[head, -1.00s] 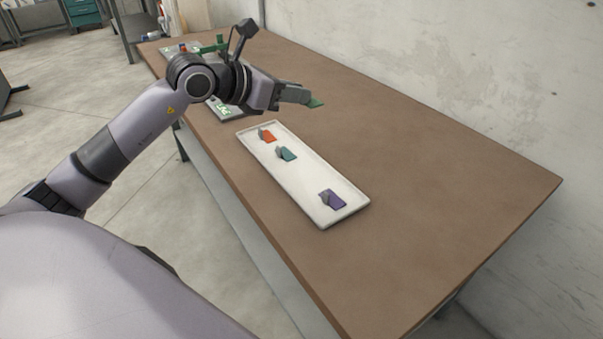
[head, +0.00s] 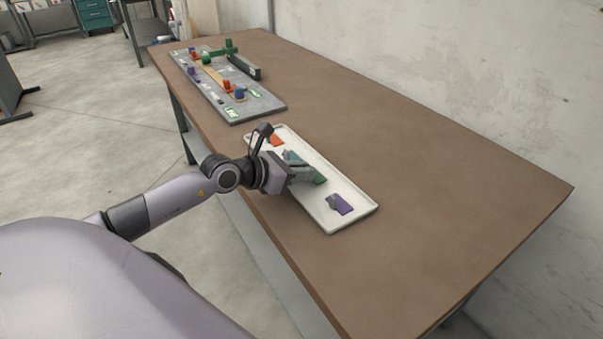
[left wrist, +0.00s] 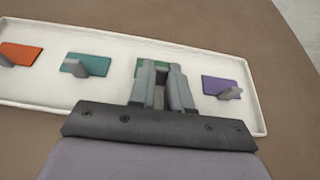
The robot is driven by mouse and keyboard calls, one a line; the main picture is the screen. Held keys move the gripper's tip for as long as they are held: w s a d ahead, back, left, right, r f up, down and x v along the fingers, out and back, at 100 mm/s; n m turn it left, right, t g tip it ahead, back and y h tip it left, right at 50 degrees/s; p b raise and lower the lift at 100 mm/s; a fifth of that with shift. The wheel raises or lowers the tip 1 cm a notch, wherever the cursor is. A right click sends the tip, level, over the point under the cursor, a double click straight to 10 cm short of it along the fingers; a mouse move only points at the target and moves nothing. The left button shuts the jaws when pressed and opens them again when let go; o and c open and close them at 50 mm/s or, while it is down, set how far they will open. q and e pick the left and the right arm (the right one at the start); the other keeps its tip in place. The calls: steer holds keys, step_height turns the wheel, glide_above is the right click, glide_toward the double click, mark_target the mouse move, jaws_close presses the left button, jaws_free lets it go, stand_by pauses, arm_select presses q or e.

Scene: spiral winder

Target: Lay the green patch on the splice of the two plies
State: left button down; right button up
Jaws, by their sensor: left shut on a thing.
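The green patch (head: 319,178) is at my left gripper (head: 308,173), which is shut on it over the white tray (head: 341,183). In the left wrist view, the green patch (left wrist: 152,66) shows behind the fingers (left wrist: 162,88), in the gap between the teal patch (left wrist: 78,62) and the purple patch (left wrist: 222,89). The fingers partly hide it. I cannot tell whether it touches the tray floor. The grey board (head: 262,104) at the back left bears a tan strip (head: 210,74); the splice is too small to make out. My right gripper is not in view.
An orange patch (head: 276,140) lies at the tray's far end and the purple patch (head: 341,204) at its near end. The board carries several coloured knobs, a green bar (head: 220,51) and a dark block (head: 243,67). The table right of the tray is clear.

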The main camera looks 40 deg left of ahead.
arm_select(q)
steer(key=shift+f, duration=0.35)
steer(key=shift+f, duration=0.2)
steer(key=c, duration=1.1)
jaws_free()
steer(key=shift+b, duration=0.3)
steer(key=v, duration=0.5)
steer(key=shift+s, duration=0.45)
steer(key=shift+s+a+r, duration=0.25)
steer(key=shift+s, duration=0.35)
